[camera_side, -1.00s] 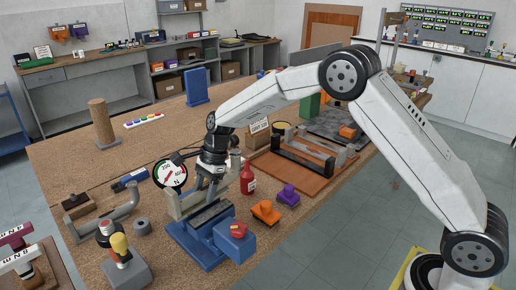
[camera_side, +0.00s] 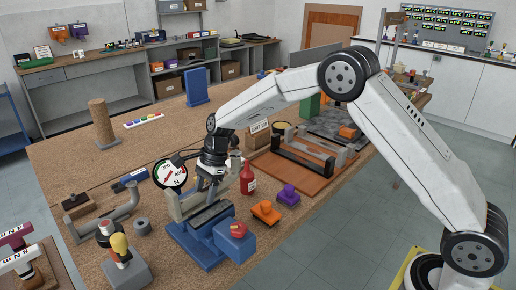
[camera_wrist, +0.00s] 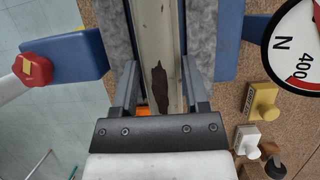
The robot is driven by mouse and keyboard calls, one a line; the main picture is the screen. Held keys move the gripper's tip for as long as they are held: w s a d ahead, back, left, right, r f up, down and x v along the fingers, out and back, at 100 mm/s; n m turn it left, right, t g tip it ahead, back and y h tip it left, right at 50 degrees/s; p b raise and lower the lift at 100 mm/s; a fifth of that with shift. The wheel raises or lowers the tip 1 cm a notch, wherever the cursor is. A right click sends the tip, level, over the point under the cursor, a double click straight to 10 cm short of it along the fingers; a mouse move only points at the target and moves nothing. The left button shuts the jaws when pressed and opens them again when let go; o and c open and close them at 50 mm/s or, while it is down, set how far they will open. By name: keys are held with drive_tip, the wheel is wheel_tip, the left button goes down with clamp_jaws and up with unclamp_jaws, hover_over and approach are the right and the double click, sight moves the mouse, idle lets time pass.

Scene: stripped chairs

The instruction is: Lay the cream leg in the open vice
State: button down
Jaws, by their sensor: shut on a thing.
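The cream leg (camera_wrist: 160,45) is a long pale bar with a dark brown patch. In the wrist view it runs between the two grey jaws of the vice. The blue vice (camera_side: 197,250) stands at the bench's front edge, with a red-topped blue block (camera_side: 236,243) at its right end; the vice also shows in the wrist view (camera_wrist: 229,45). My gripper (camera_wrist: 163,88) is shut on the leg, one finger on each side; it also shows in the side view (camera_side: 207,187) above the vice. How deep the leg sits between the jaws is hidden.
A round dial (camera_side: 170,174) stands close behind the vice, and a red bottle (camera_side: 248,180) is to its right. Orange (camera_side: 265,212) and purple (camera_side: 288,195) blocks lie right of it.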

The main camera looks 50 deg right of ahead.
drive_tip(key=shift+f, duration=0.4)
idle(0.6)
unclamp_jaws()
drive_tip(key=shift+f, duration=0.1)
drive_tip(key=shift+v, duration=4)
drive_tip(key=s+d+f+n+t+h, duration=0.1)
drive_tip(key=s+d+n, duration=0.1)
drive_tip(key=s+n, duration=0.4)
drive_tip(key=s+d+f+n+h, duration=0.2)
drive_tip(key=s+n, duration=0.4)
drive_tip(key=s, duration=0.5)
drive_tip(key=s+d+f+n+t+h, duration=0.1)
drive_tip(key=s+d+f+n, duration=0.1)
drive_tip(key=s+d+n, duration=0.2)
drive_tip(key=shift+s+d+n+t+h, duration=0.15)
drive_tip(key=shift+s+n, duration=0.35)
drive_tip(key=shift+s, duration=0.7)
drive_tip(key=shift+s+n+t+h, duration=0.15)
drive_tip(key=shift+s+n, duration=0.35)
drive_tip(key=shift+s, duration=0.65)
